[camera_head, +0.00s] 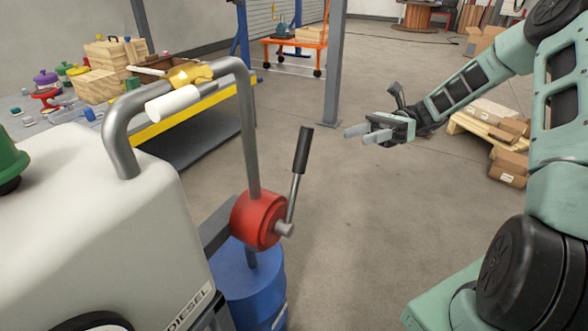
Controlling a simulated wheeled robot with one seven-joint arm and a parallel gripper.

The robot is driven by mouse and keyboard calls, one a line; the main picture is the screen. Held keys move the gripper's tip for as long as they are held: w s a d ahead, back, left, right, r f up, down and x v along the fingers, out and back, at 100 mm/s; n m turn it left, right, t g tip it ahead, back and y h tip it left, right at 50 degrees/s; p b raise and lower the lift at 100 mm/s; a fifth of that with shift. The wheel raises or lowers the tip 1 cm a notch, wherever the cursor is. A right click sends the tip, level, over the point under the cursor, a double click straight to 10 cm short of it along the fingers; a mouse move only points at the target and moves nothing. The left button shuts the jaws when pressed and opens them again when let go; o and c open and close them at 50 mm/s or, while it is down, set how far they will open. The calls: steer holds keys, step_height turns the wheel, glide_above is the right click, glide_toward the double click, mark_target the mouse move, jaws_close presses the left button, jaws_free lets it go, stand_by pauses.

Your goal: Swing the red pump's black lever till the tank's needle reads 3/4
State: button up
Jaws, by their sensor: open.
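The red pump (258,220) sits on top of a blue drum, left of centre. Its lever has a metal rod and a black grip (303,150) and stands nearly upright, tilted slightly right. The white tank (110,220) marked DIESEL fills the lower left. A round dark-rimmed part, perhaps the gauge (92,322), shows at the bottom edge; its needle is out of view. My gripper (352,135) is open and empty, right of the black grip and apart from it, with its fingers pointing left.
A grey pipe (247,130) arches from the pump to the tank top. A white nozzle (172,104) with a yellow part lies by the pipe. The blue drum (250,285) stands below. A cluttered bench is behind left; a grey post (335,60) stands behind.

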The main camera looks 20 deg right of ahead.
mark_target(296, 155)
steer(key=a+b, duration=0.1)
steer(key=a, duration=0.4)
steer(key=s+a, duration=0.1)
steer(key=a, duration=0.5)
steer(key=a+b, duration=0.1)
steer(key=a, duration=0.5)
steer(key=shift+s+a+r+b, duration=0.1)
steer(key=shift+s+a+b, duration=0.1)
steer(key=shift+b, duration=0.1)
jaws_close()
